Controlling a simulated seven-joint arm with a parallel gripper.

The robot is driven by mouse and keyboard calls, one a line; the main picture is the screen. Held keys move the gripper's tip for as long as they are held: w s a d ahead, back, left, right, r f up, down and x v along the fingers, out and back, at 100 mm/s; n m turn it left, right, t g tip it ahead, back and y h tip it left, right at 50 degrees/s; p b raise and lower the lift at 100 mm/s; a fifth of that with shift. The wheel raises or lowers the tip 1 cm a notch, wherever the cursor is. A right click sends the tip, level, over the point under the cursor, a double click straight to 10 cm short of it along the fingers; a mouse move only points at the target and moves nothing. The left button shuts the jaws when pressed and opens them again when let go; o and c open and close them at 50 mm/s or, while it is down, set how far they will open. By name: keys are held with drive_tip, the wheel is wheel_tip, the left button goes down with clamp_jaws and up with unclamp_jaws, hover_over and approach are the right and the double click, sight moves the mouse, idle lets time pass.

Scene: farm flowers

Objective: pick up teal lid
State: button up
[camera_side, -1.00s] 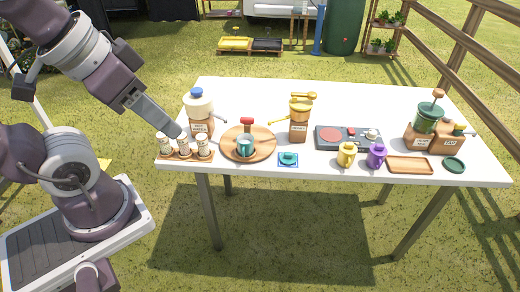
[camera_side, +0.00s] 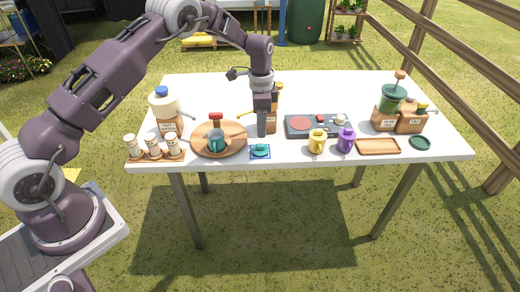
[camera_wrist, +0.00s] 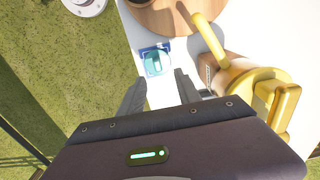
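The teal lid (camera_side: 260,149) lies on a small blue square mat (camera_side: 253,157) near the table's front edge. In the wrist view the teal lid (camera_wrist: 156,62) is just beyond the fingertips, with the blue mat (camera_wrist: 145,50) showing beneath it. My gripper (camera_side: 262,134) points down just behind the lid in the side view. In the wrist view my gripper (camera_wrist: 160,76) is open, with nothing between its fingers. The fingers are apart from the lid.
A round wooden board (camera_side: 228,151) with a teal cup (camera_side: 215,141) stands left of the lid. A yellow-topped dispenser (camera_wrist: 240,80) is close beside my gripper. A stove (camera_side: 312,125), yellow mug (camera_side: 317,142) and purple mug (camera_side: 346,139) stand to the right.

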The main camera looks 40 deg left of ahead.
sight(260, 145)
drive_tip(key=f, duration=0.7)
drive_tip(key=shift+s+f, duration=0.1)
drive_tip(key=shift+s, duration=0.15)
clamp_jaws()
